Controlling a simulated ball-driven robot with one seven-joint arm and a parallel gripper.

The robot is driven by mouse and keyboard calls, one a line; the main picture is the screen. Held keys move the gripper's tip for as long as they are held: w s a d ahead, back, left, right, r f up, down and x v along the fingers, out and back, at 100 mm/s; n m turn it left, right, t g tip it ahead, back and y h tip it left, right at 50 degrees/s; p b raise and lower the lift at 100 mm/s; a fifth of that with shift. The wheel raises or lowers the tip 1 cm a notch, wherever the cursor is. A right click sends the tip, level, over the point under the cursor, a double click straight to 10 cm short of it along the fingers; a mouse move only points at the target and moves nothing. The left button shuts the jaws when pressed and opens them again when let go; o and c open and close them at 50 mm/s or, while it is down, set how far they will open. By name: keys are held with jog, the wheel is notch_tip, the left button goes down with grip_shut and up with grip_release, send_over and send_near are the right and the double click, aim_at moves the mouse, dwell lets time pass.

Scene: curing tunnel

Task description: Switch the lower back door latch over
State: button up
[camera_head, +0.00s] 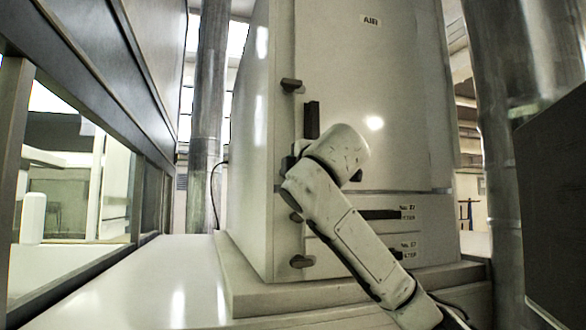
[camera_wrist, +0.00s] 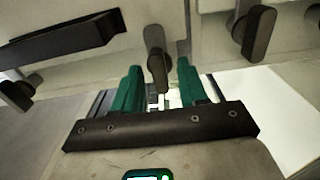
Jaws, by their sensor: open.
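In the wrist view, my gripper (camera_wrist: 159,68) is open, with its two green fingers apart. A dark latch lever (camera_wrist: 156,50) on a pale panel lies between and just beyond the fingertips, pointing down in the picture. I cannot tell whether the fingers touch it. A second dark latch (camera_wrist: 258,32) stands to the right, and a third (camera_wrist: 17,93) to the left. In the head view, dark latches show along the left edge of the pale cabinet (camera_head: 365,75): an upper one (camera_head: 291,85) and a lowest one (camera_head: 302,261). My arm hides my gripper there.
A long dark handle (camera_wrist: 65,42) crosses the panel at upper left in the wrist view. In the head view, drawers with a dark handle (camera_head: 380,214) sit low on the cabinet. A metal column (camera_head: 209,120) and a dark panel (camera_head: 555,200) flank it. The pale floor at left is clear.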

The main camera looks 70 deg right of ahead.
jog(key=shift+w+d, duration=0.15)
grip_shut()
dwell(0.4)
